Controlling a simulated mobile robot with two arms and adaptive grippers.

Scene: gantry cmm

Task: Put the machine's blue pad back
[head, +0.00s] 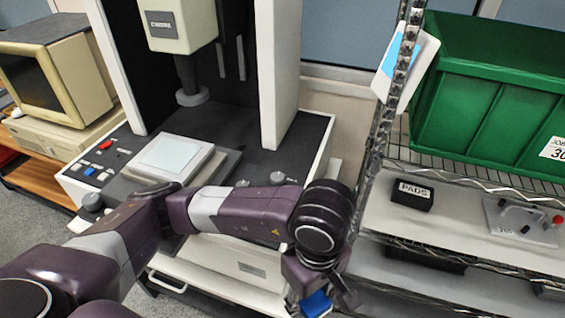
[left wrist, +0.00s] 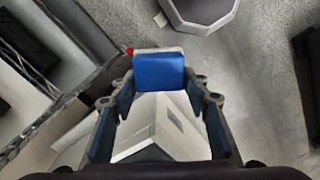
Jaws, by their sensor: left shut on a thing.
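My left gripper (head: 318,298) is shut on a blue pad (head: 316,304) at the bottom of the head view, in front of the machine's right corner. In the left wrist view the blue pad (left wrist: 158,72) is a rounded block between the fingertips (left wrist: 158,82), with a pale edge and a small red spot at its upper left. The machine (head: 278,135) is white and dark grey, with a pale plate (head: 172,154) on its bed. A black box marked PADS (head: 411,195) sits on the shelf at right. My right gripper is not in view.
A wire shelf rack (head: 470,186) stands at right, its post close to my left wrist. It carries a green bin (head: 490,90) and a clear fixture with a red knob (head: 520,219). An old beige computer (head: 62,75) stands at left.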

